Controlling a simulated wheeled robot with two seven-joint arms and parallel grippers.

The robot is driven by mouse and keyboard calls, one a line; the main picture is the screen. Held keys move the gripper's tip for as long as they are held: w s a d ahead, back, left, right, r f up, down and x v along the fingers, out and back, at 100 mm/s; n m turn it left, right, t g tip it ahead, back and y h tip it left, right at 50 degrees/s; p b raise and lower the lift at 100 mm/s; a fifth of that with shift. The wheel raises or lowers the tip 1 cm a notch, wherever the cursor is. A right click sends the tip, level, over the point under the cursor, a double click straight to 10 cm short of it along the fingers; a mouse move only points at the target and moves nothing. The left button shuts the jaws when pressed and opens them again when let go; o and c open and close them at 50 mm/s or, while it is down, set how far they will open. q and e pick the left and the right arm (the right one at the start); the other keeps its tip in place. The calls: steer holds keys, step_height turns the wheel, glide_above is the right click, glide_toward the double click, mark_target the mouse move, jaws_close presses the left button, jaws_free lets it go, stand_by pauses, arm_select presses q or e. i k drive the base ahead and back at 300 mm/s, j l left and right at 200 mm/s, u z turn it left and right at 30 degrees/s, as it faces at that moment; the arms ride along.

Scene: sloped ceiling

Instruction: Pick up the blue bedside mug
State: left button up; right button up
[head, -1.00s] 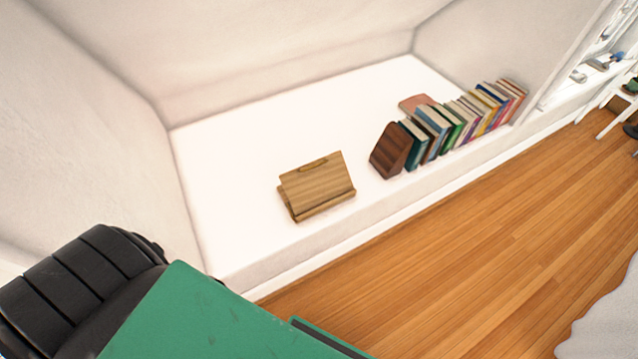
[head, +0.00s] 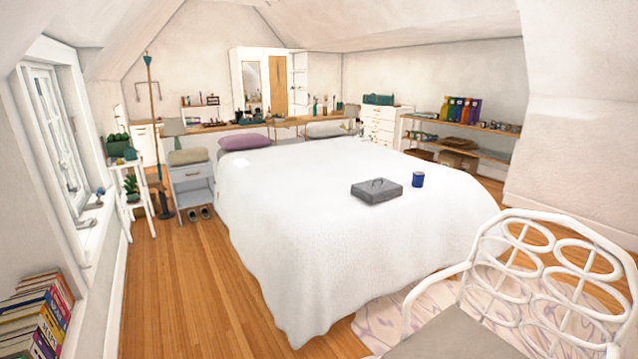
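A small blue mug (head: 417,180) stands upright on the white bed (head: 310,230), toward its right side.
A white chair (head: 540,260) stands at the front right on a patterned rug (head: 390,325). Wooden floor (head: 190,290) is free left of the bed. A bedside cabinet (head: 192,188) and a plant stand (head: 130,190) stand at the left. Books (head: 40,315) fill the lower left corner.

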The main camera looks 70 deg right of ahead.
mark_target(417, 178)
steer(key=z, duration=2.85)
